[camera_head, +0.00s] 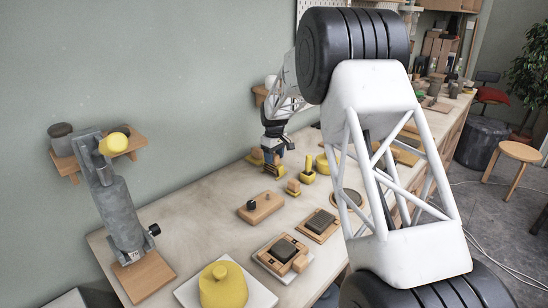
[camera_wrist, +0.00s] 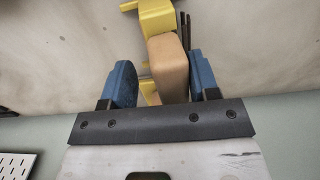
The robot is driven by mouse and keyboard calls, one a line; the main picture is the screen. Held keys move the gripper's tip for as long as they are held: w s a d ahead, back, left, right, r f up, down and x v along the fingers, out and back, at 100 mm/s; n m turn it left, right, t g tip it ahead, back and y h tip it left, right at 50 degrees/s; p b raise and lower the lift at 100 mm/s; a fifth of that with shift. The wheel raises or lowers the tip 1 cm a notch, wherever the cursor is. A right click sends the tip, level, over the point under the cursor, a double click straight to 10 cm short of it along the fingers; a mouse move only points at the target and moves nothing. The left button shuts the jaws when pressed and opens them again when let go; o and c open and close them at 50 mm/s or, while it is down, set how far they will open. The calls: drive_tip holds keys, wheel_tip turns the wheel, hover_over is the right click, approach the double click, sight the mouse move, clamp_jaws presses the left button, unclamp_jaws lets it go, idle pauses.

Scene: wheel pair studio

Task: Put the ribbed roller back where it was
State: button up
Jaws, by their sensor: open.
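My gripper (camera_head: 274,158) is low over the back of the bench near the wall. In the wrist view its two blue fingers (camera_wrist: 167,85) are apart, one on each side of a tan rounded piece (camera_wrist: 168,65). Small gaps seem to show beside it. A yellow bracket (camera_wrist: 157,18) lies just beyond the tan piece, with thin dark bars beside it. In the head view a yellow base (camera_head: 275,172) is under the fingers. I cannot tell whether the tan piece or another thing is the ribbed roller; no ribbing shows clearly.
A wooden block with a black knob (camera_head: 262,207), a yellow peg (camera_head: 308,170) and dark-topped trays (camera_head: 318,224) stand on the bench (camera_head: 190,220). A grey clamp stand (camera_head: 118,205) and a yellow cylinder (camera_head: 223,287) are at the front left. My arm hides the bench's right part.

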wheel_tip(320, 180, up, 13)
idle(0.8)
drive_tip(key=shift+r, duration=0.1)
idle(0.4)
drive_tip(key=s+d+r+m, duration=0.1)
drive_tip(key=s+d+r, duration=0.25)
drive_tip(key=s, duration=0.65)
drive_tip(key=s+d+r+m+t, duration=0.1)
drive_tip(key=s+d+r+m, duration=0.2)
drive_tip(key=s, duration=0.7)
drive_tip(key=s+d+r, duration=0.3)
drive_tip(key=s+r, duration=0.2)
drive_tip(key=s, duration=0.5)
drive_tip(key=s+d+f+m, duration=0.1)
drive_tip(key=s+f, duration=0.1)
drive_tip(key=s, duration=0.9)
drive_tip(key=s+d+f+m+t, duration=0.1)
drive_tip(key=s+d+f+m, duration=0.1)
drive_tip(key=s, duration=1)
drive_tip(key=s+d+f+m, duration=0.2)
drive_tip(key=s+f, duration=0.2)
drive_tip(key=s, duration=0.7)
drive_tip(key=shift+s+d+f+t, duration=0.15)
drive_tip(key=shift+s+f+t, duration=0.15)
drive_tip(key=shift+s, duration=0.1)
